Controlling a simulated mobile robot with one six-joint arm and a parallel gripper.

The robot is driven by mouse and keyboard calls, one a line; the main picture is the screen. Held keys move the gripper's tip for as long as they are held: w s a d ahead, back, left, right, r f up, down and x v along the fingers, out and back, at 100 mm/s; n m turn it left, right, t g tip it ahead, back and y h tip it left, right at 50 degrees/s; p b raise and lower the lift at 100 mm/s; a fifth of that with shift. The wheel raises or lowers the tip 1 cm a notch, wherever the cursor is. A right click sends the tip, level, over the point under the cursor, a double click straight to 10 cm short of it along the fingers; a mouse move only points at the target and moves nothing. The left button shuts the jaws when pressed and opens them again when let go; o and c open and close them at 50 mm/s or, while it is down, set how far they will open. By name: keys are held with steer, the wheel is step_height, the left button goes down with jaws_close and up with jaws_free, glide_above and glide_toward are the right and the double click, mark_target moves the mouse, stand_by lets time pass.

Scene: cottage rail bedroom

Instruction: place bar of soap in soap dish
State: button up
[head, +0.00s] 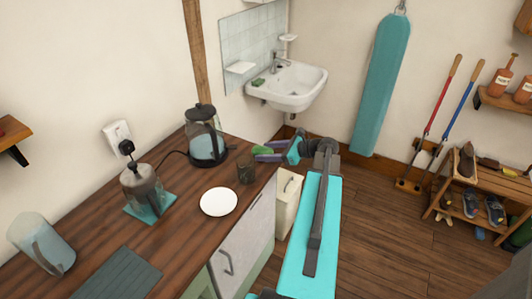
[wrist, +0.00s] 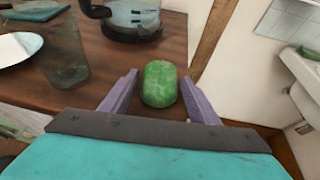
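The green bar of soap (wrist: 160,84) is between the two purple fingers of my gripper (wrist: 159,99) in the wrist view, at the right edge of the wooden counter. A gap shows on each side between soap and fingers. In the head view the soap (head: 262,150) is just left of my gripper (head: 272,152), near the counter's far right corner. I cannot tell if the soap rests on the counter. A small dark green item (head: 257,82) sits on the left rim of the sink, possibly the soap dish; it also shows in the wrist view (wrist: 308,52).
The white sink (head: 298,80) is on the wall beyond the counter (head: 180,180). A glass tumbler (head: 246,171), white plate (head: 219,202) and kettle (head: 205,140) stand near my gripper. A cream bin (head: 288,205) stands by the counter. The wooden floor at right is mostly clear.

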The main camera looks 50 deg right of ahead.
steer(key=shift+o, duration=0.2)
steer(key=shift+s+f+b, duration=0.1)
steer(key=shift+b, duration=0.5)
steer(key=b+v, duration=0.2)
steer(key=v, duration=1.1)
steer(key=shift+s+d+r+b, duration=0.15)
steer(key=shift+s+r+b, duration=0.05)
steer(key=shift+s+b, duration=0.1)
steer(key=shift+f, duration=0.1)
